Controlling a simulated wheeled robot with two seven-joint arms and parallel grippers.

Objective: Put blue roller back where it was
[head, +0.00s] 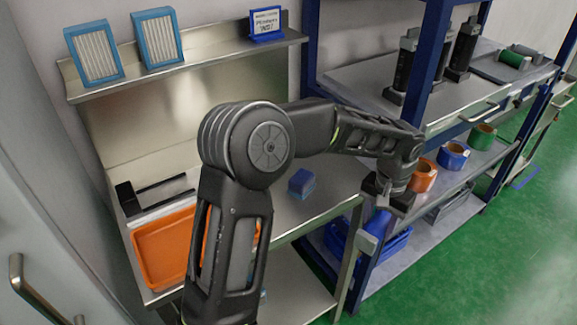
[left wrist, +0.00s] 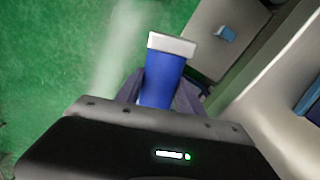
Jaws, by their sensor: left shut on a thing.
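My left gripper (head: 381,200) is over the front edge of the racks, between the steel table and the blue-framed shelf. It is shut on the blue roller (head: 377,224), which hangs down below the jaws. In the left wrist view the blue roller (left wrist: 163,82) sticks out beyond the dark fingers (left wrist: 157,92), with a pale grey end. My right gripper is in neither view.
The shelf holds orange (head: 423,176), blue (head: 453,156) and green (head: 482,137) rolls. A blue bin (head: 396,243) is below. The steel table bears an orange tray (head: 160,252) and a small blue block (head: 302,183). The green floor (head: 480,260) is clear at right.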

